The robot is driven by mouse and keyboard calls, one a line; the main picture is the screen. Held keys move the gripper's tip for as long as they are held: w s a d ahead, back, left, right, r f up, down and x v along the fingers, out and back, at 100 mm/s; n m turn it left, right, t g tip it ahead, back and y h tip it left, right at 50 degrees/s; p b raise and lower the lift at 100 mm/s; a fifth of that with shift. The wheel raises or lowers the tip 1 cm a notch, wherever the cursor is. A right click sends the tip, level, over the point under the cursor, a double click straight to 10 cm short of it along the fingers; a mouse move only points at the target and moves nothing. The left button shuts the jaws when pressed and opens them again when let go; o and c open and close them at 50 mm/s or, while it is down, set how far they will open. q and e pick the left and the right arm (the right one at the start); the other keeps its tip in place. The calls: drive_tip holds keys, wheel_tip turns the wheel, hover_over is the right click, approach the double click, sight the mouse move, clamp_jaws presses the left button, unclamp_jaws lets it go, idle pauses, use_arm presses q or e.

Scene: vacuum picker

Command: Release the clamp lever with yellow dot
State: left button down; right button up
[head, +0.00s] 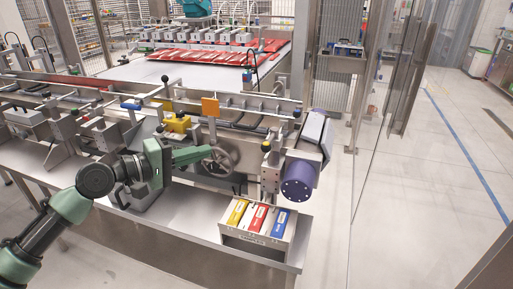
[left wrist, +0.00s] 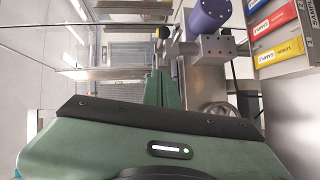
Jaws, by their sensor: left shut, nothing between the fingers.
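Several clamp levers with dark knobs stand along the conveyor rail. In the left wrist view a black lever knob (left wrist: 162,32) shows beyond the fingertips, beside the clamp block (left wrist: 207,48). My left gripper (head: 209,153) is shut and empty, pointing right in front of the handwheel (head: 222,160). It also shows in the left wrist view (left wrist: 160,78), apart from the knob. My right gripper is out of view.
The purple motor (head: 298,180) juts out right of the clamp block. A bin with yellow, red and blue boxes (head: 246,237) sits on the steel ledge below. The conveyor rail (head: 245,97) runs behind my gripper. Glass panels and open floor are at right.

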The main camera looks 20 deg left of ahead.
sight(270, 140)
use_arm(q)
drive_tip(key=shift+a, duration=0.1)
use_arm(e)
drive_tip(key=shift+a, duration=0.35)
